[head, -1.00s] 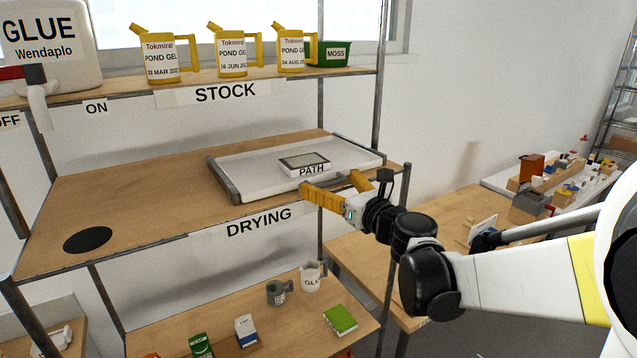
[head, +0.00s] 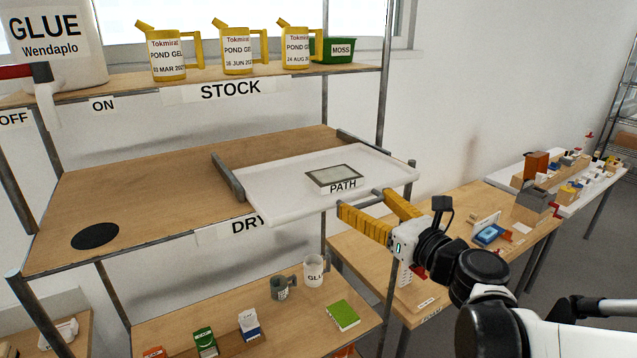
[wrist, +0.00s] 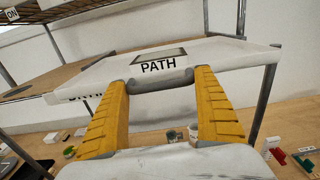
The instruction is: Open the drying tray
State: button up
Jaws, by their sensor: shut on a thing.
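The white drying tray (head: 285,187) is slid forward on its grey side rails (head: 228,176) and sticks out past the front edge of the middle shelf. A small framed piece labelled PATH (head: 335,176) lies on it. My gripper (head: 362,204), with yellow fingers, is at the tray's front edge. In the wrist view its fingers (wrist: 162,84) are shut on the tray's grey front handle (wrist: 160,85). The tray (wrist: 235,50) looks level. Its front hides part of the DRYING label (head: 245,224).
The STOCK shelf (head: 220,78) above holds yellow pond gel cans (head: 238,52) and a green MOSS box (head: 333,49). The shelf below holds mugs (head: 313,268) and a green block (head: 342,315). A workbench (head: 455,230) with model pieces stands at the right. A shelf post stands beside the tray.

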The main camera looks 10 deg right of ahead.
jog(key=shift+s+d+r, duration=0.1)
jog(key=shift+s+d, duration=0.15)
jog(key=shift+s, duration=0.35)
jog(key=o, duration=1.3)
jog(key=shift+d, duration=0.1)
jog(key=shift+s, duration=0.15)
jog(key=v, duration=1.2)
